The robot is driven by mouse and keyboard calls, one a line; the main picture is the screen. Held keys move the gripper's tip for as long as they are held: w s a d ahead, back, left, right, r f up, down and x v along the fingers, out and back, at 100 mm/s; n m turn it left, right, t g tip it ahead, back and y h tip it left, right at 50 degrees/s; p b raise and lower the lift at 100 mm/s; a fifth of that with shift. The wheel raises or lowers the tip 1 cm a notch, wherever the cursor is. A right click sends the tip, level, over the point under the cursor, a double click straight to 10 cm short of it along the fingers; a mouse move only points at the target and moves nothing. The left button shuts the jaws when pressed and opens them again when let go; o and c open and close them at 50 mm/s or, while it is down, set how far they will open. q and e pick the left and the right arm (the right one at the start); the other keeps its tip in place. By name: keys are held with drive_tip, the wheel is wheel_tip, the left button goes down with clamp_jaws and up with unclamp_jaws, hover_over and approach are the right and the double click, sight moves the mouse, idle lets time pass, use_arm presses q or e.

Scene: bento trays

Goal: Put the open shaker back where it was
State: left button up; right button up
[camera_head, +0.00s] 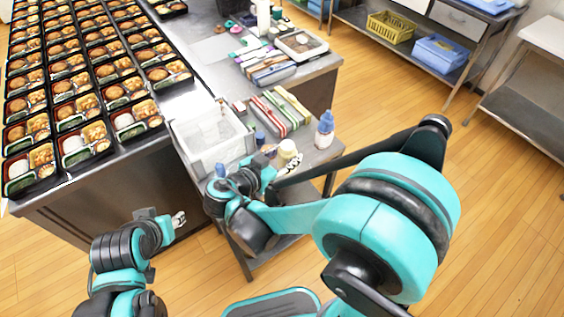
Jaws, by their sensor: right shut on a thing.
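A pale cream shaker (288,149) is at the small side table, right at the fingers of my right gripper (290,165). The gripper is shut on it, and the fingers hide its lower part. Whether its base touches the table is hard to tell. Small blue-topped containers (260,138) stand just left of it, and a white bottle with a blue cap (325,130) stands to its right. My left gripper (180,219) is low at the left, away from the table and beside the counter; its fingers are too small to read.
A translucent bin (183,133) stands left of the shakers. Red and green packs (281,108) lie behind them. Rows of filled bento trays (129,122) cover the left counter. A yellow basket (390,27) and blue crate (440,54) sit on a far rack. Floor on the right is clear.

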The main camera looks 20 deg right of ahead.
drive_tip(key=w+f+b, duration=0.1)
drive_tip(key=w+f, duration=0.2)
drive_tip(key=w, duration=0.2)
drive_tip(key=shift+f, duration=0.15)
drive_tip(key=shift+w+f+b, duration=0.1)
drive_tip(key=shift+f+b, duration=1.2)
drive_tip(key=shift+f, duration=0.65)
drive_tip(key=shift+c, duration=0.2)
drive_tip(key=shift+f, duration=0.1)
drive_tip(key=o, duration=0.6)
drive_tip(key=shift+o, duration=0.2)
drive_tip(key=shift+r, duration=0.2)
